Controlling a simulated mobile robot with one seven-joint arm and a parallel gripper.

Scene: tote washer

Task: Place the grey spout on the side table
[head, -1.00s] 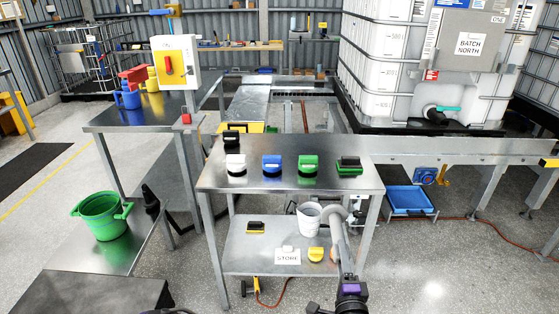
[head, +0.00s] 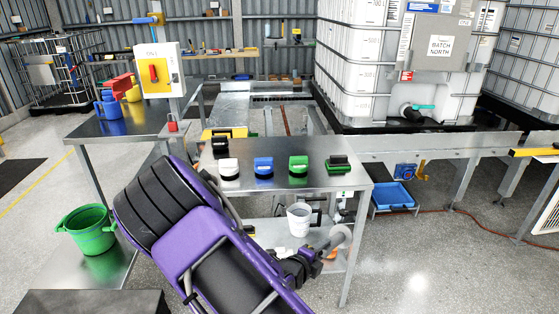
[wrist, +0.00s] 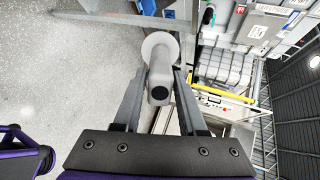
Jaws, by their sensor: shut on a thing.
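My gripper (wrist: 158,95) is shut on the grey spout (wrist: 157,72), one finger on each side. In the wrist view the spout's wide round flange points away from me and a dark round end faces me. In the head view the spout (head: 341,237) is held at the right side of the steel table (head: 348,178), below its top. My purple arm covers much of that table's left part and lower shelf. Another steel table (head: 88,128) stands at left, and a low steel surface (head: 118,262) is below it. I cannot tell which is the side table.
Black, white, blue (head: 263,167) and green blocks stand along the near tabletop; its front strip is clear. A white bucket (head: 299,220) is on the lower shelf. Blue jugs (head: 108,112) stand on the left table, a green bucket (head: 88,232) on the low surface.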

